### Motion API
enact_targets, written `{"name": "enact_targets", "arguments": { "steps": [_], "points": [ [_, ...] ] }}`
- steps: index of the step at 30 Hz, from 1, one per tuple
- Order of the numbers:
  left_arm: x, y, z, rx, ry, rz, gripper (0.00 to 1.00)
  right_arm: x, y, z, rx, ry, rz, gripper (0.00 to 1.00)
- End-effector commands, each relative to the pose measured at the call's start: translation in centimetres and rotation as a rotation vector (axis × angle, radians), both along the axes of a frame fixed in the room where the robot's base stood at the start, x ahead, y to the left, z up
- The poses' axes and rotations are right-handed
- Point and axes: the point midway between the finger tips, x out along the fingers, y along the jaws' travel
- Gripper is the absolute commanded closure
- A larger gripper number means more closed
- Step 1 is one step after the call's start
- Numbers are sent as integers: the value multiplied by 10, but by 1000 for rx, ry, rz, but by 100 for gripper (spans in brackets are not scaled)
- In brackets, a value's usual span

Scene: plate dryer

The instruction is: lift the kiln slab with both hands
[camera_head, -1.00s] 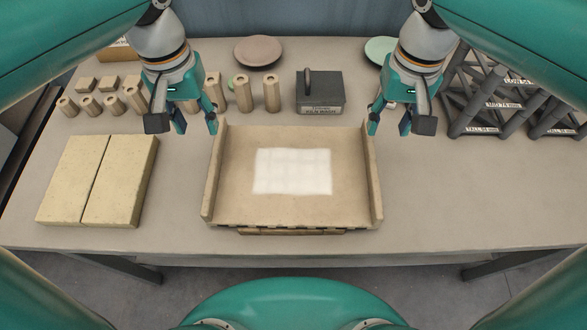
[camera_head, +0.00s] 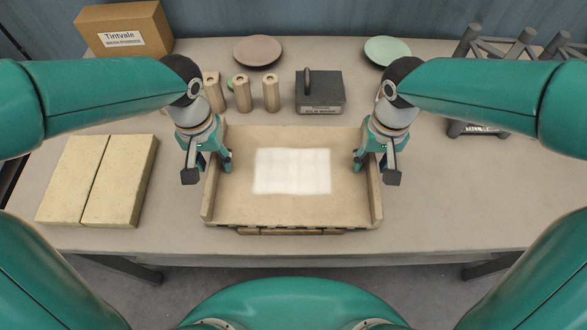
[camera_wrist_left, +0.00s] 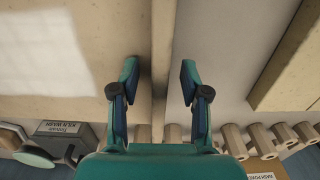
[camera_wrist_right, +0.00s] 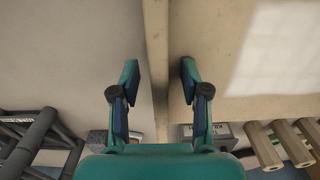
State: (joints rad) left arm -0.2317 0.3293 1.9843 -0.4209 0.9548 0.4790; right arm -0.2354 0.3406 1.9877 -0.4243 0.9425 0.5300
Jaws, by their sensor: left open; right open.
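The kiln slab (camera_head: 290,207) lies flat in the middle of the table, tan with a white patch in its centre and raised side rims. My left gripper (camera_head: 208,172) is open over the slab's left rim. In the left wrist view the left rim (camera_wrist_left: 162,60) runs between its open fingers (camera_wrist_left: 160,82). My right gripper (camera_head: 375,172) is open over the slab's right rim. In the right wrist view the right rim (camera_wrist_right: 157,50) passes between its open fingers (camera_wrist_right: 160,82). Neither gripper visibly grips the rim.
Two pale yellow slabs (camera_head: 120,180) lie to the left. Several tan posts (camera_head: 242,93), a dark grey box with a handle (camera_head: 320,95), a brown plate (camera_head: 257,51) and a green plate (camera_head: 386,51) stand behind. A cardboard box (camera_head: 124,30) is at the back left.

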Motion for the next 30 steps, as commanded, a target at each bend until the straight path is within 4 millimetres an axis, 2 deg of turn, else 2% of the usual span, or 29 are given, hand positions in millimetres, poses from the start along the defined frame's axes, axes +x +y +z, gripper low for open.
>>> {"name": "enact_targets", "arguments": {
  "steps": [5, 13, 30],
  "points": [
    [0, 0, 0, 0, 0, 0, 56, 0, 0, 0, 0, 0, 0, 56],
    [0, 0, 0, 0, 0, -1, 100, 0, 0, 0, 0, 0, 0, 100],
    [1, -1, 2, 0, -2, -1, 100, 0, -1, 2, 0, -2, -2, 100]
  ]
}}
